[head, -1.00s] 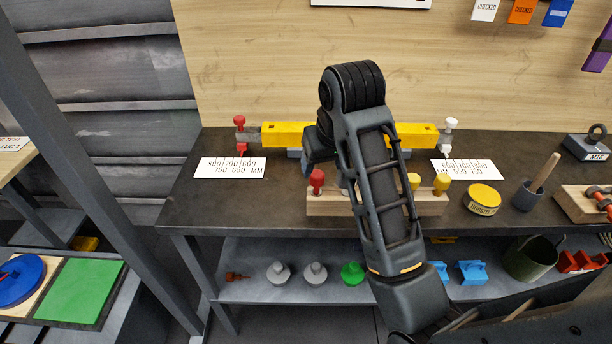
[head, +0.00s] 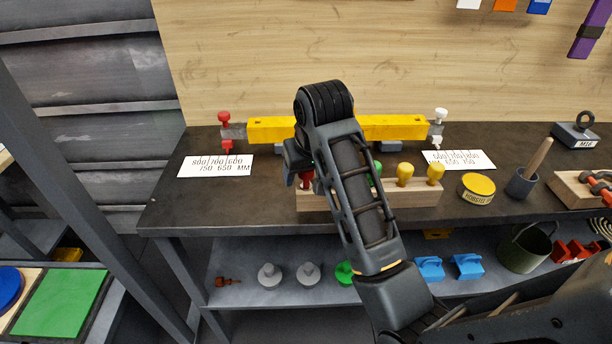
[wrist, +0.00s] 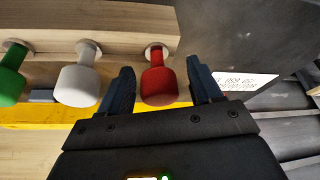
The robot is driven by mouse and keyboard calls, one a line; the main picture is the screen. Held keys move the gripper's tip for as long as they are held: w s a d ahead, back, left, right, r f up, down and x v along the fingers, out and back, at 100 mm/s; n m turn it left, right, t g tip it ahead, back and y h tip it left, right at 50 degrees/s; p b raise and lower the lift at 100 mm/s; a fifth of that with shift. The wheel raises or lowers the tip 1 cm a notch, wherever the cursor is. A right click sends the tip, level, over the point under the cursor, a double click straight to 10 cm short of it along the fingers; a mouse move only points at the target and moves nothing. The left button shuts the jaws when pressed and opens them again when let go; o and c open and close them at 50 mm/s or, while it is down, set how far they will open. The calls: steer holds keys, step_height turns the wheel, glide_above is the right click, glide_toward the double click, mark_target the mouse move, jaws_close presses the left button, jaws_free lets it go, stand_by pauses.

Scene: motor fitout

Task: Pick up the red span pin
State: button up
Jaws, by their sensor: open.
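A red pin (wrist: 158,80) with a rounded head stands in a hole of the light wooden block. In the wrist view it lies between the two dark fingers of my open gripper (wrist: 160,68), with a gap on each side. In the head view my gripper (head: 296,166) is at the block's left end, and my arm hides part of the red pin (head: 306,180).
A yellow beam (head: 272,129) lies behind the block, with a red-topped clamp (head: 224,120) at its left end and a white-topped one (head: 440,116) at its right. A yellow tin (head: 477,187) stands right.

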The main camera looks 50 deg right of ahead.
steer(key=shift+c, duration=0.5)
steer(key=c, duration=1)
steer(key=shift+o, duration=0.2)
steer(key=shift+r, duration=0.55)
step_height(320, 180, up, 9)
steer(key=p, duration=0.5)
